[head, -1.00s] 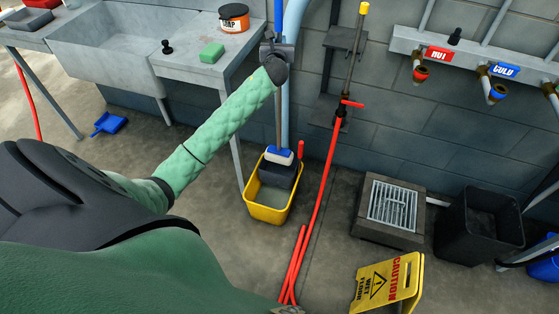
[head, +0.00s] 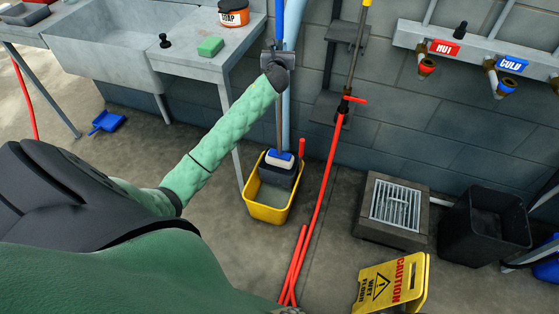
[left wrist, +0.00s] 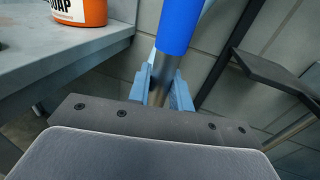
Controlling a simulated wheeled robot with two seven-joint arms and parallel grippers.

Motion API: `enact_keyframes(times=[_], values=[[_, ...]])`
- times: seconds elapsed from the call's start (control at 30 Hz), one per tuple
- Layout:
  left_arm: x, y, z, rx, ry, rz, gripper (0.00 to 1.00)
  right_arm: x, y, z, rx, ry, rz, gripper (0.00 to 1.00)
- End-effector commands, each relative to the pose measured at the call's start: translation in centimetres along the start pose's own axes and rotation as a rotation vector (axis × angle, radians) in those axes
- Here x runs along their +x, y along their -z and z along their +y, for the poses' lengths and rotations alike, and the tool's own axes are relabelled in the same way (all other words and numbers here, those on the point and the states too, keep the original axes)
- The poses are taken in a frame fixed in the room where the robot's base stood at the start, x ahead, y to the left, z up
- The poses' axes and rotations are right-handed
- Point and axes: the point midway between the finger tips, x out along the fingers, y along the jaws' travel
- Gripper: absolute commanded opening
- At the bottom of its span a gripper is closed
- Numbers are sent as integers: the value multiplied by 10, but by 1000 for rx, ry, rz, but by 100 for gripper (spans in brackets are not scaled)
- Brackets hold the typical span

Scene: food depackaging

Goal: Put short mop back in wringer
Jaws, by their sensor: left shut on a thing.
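The short mop has a blue upper handle (head: 279,22) and a grey metal shaft (head: 279,125). It stands nearly upright, with its blue and white head (head: 280,159) at the dark wringer (head: 281,172) of the yellow bucket (head: 267,212). I cannot tell how deep the head sits. My left gripper (head: 277,58) is shut on the shaft just below the blue handle. In the left wrist view the light blue fingers (left wrist: 161,88) close around the shaft under the blue handle (left wrist: 179,26). My right gripper is not in view.
A sink counter (head: 100,52) with an orange soap tub (head: 233,13) and green sponge (head: 210,46) is left of the gripper. A red-handled pole (head: 325,170) leans right of the bucket. A drain (head: 395,205), black bin (head: 484,225) and caution sign (head: 392,284) stand further right.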

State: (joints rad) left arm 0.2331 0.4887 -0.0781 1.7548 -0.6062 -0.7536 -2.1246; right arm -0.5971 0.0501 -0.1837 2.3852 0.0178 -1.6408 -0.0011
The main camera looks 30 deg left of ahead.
Motion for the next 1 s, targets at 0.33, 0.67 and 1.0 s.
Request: enact_keyframes(times=[0.33,0.67,1.0], values=[[0,28,0,-1,-1,1,0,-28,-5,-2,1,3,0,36],[2,67,1,0,-1,-2,0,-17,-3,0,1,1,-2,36],[2,97,0,0,-2,1,0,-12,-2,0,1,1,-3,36]])
